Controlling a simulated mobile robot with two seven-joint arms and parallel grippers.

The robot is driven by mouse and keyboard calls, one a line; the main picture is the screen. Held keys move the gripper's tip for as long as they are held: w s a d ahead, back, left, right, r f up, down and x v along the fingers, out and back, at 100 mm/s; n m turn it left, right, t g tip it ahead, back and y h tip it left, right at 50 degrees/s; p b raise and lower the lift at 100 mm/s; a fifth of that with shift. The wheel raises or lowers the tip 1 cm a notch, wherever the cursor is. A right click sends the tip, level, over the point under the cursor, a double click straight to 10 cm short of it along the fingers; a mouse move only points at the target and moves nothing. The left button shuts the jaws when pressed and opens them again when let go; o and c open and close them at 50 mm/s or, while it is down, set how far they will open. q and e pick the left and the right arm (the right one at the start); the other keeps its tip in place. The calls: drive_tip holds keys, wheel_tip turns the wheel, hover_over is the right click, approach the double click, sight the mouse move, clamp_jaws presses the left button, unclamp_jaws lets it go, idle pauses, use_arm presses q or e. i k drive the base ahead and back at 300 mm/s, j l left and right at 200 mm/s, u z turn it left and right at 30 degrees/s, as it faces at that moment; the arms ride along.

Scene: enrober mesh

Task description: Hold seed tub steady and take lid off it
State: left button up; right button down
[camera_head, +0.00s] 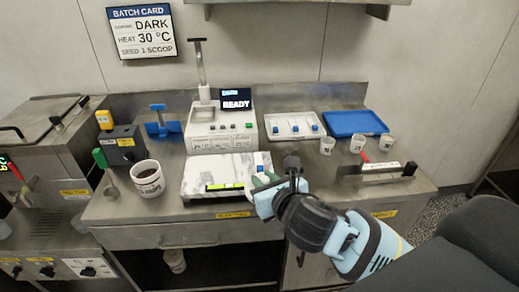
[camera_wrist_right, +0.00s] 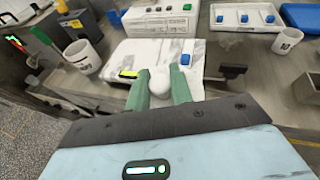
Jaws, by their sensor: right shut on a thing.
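My right gripper (camera_head: 265,185) reaches in from the lower right and hangs over the front right part of the marble slab (camera_head: 205,172). In the right wrist view its green fingers (camera_wrist_right: 159,90) are shut on a small white rounded thing (camera_wrist_right: 159,82). I cannot tell whether this is the seed tub, its lid or something else. I cannot tell which is the seed tub. My left gripper is not in view.
A white mug with dark contents (camera_head: 147,184) stands left of the slab. Behind the slab is a white machine with a READY screen (camera_head: 236,104). A white tray (camera_head: 293,135) and a blue tray (camera_head: 340,130) lie at the back right. A steel holder (camera_head: 350,181) stands at the front right.

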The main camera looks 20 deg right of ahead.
sight(147, 175)
drive_tip(key=i+j, duration=0.35)
drive_tip(key=j+z, duration=0.1)
drive_tip(key=z, duration=0.6)
drive_tip(key=i+z, duration=0.2)
drive_tip(key=z, duration=0.3)
drive_tip(key=i+j, duration=0.15)
drive_tip(key=i, duration=0.1)
